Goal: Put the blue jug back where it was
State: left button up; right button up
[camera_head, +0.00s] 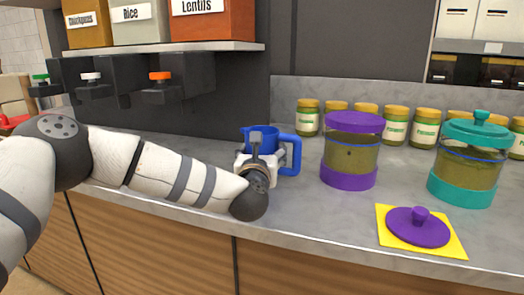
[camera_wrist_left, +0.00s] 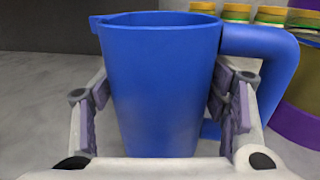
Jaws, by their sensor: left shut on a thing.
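The blue jug (camera_head: 263,138) stands upright on the grey counter (camera_head: 310,217), or just above it; I cannot tell which. Its handle points right in the head view. My left gripper (camera_head: 258,166) is shut on the jug's body from the front. In the left wrist view the jug (camera_wrist_left: 160,85) fills the middle, with one finger of the left gripper (camera_wrist_left: 162,110) on each side of it. The handle is to the right of the right-hand finger. The jug's lower part is hidden by the gripper in the head view. My right gripper is not in view.
A jar with purple lid and base (camera_head: 350,155) stands right of the jug. A teal-lidded jar (camera_head: 466,165) is farther right. A purple lid (camera_head: 418,227) lies on a yellow mat (camera_head: 384,225). Several small jars (camera_head: 307,118) line the back. Dispensers (camera_head: 160,92) hang at left.

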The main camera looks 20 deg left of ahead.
pick_arm(q)
jog(key=shift+f, duration=0.45)
jog(key=o, duration=1.8)
jog(key=shift+o, duration=0.3)
